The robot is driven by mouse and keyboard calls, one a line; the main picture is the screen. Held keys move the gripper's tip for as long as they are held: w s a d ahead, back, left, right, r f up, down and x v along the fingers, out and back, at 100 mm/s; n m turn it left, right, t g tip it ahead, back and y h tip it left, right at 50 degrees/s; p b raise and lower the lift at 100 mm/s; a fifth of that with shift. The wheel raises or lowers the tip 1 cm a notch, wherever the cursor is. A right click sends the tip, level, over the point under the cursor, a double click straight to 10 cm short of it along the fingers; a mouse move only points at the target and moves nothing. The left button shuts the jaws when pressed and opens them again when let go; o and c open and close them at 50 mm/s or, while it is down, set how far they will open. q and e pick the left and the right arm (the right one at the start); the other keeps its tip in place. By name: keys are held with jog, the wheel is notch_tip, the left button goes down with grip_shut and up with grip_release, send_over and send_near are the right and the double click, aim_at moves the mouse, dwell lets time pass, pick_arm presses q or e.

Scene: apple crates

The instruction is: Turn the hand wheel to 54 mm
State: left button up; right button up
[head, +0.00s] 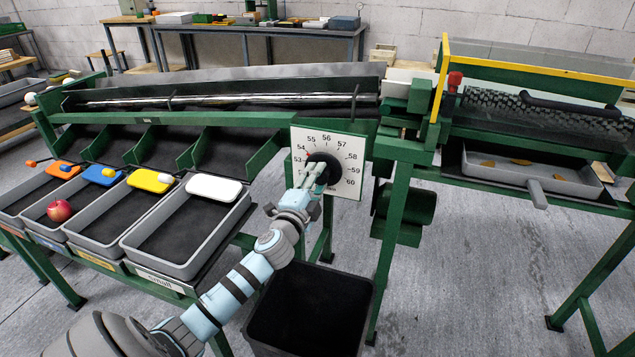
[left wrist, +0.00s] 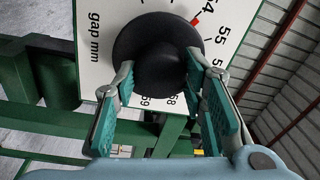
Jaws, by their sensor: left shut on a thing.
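The hand wheel (head: 331,161) is a black round knob on a white dial plate (head: 354,147) with printed numbers from about 53 to 60. In the left wrist view the hand wheel (left wrist: 150,35) fills the upper middle, and the plate reads "gap mm". My right gripper is not in view.
Grey trays (head: 130,250) with coloured lids stand left of the dial, one holding a red apple (head: 60,210). A black bin (head: 310,305) stands on the floor below my left arm. A green frame post (head: 392,240) stands right of the dial.

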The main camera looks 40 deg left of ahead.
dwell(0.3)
pick_arm(q)
jog(key=o, duration=1.2)
jog(key=shift+c, duration=0.2)
jog(key=v, duration=1.2)
